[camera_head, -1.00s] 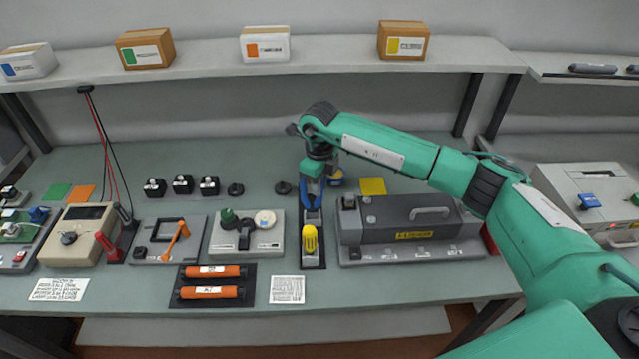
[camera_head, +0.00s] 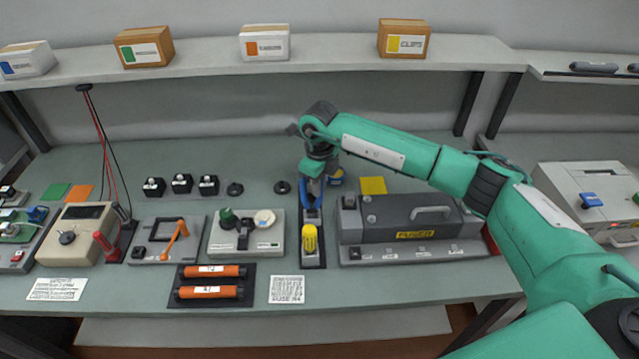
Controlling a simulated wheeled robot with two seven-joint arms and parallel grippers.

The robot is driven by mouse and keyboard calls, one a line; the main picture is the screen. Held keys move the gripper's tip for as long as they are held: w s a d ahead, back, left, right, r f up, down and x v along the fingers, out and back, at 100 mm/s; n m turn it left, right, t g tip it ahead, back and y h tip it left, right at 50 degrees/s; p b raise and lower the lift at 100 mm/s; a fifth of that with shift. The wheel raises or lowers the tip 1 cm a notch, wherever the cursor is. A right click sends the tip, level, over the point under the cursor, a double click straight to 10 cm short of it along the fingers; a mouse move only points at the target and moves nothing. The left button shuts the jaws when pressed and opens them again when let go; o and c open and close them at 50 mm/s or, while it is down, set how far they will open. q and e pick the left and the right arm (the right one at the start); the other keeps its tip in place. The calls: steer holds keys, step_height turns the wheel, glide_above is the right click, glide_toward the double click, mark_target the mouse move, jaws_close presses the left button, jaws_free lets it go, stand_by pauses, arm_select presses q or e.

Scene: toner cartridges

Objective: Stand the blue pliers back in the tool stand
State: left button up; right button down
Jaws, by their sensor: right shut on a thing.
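The blue pliers (camera_head: 311,198) show below my right gripper (camera_head: 313,178), which points down and is shut on them. The pliers are upright over the dark tool stand (camera_head: 312,260), a narrow strip on the bench. Their lower end overlaps the back part of the stand; I cannot tell whether they are seated in it. A yellow-handled tool (camera_head: 310,238) stands in the front part of the stand. The gripper hides the top of the pliers. My left gripper is not in view.
A grey fuser unit (camera_head: 410,220) stands close on the right. A pale fixture (camera_head: 247,233) with a green knob stands close on the left. Orange rollers (camera_head: 212,271) lie in front left. Small black pieces and a yellow pad (camera_head: 373,186) lie behind.

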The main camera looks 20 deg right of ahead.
steer(key=shift+f+b, duration=0.35)
steer(key=shift+f, duration=0.15)
steer(key=c, duration=1.3)
jaws_free()
steer(key=shift+r, duration=0.1)
step_height(320, 180, up, 14)
steer(key=b, duration=0.4)
steer(key=shift+s+f, duration=0.1)
steer(key=shift+f, duration=0.15)
